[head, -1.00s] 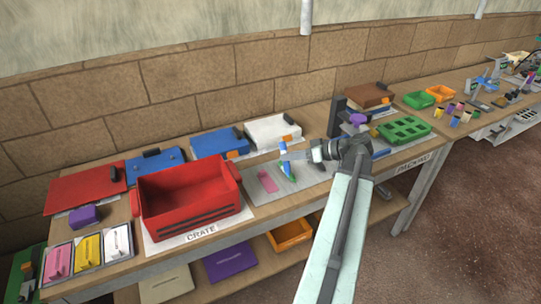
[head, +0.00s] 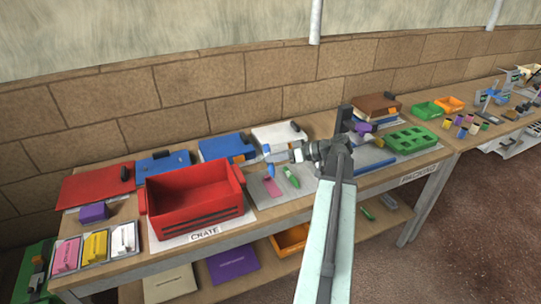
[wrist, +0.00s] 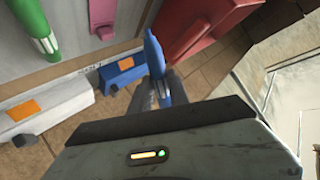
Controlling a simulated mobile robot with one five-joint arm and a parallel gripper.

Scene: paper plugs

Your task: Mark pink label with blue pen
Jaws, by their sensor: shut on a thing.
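My gripper (head: 270,155) is shut on the blue pen (head: 269,160) and holds it roughly upright above the back part of the table. In the wrist view the blue pen (wrist: 154,55) stands between the fingers (wrist: 165,92). The pink label (head: 272,188) lies flat on the grey mat. In the head view it shows just below the pen's lower end; a gap shows between them in the wrist view, where the label (wrist: 103,12) is at the top. I cannot tell the pen's exact height.
A green pen (head: 291,177) lies right of the label on the grey mat (head: 300,190). The red crate (head: 195,207) stands close on the left. A green tray (head: 410,139) is to the right.

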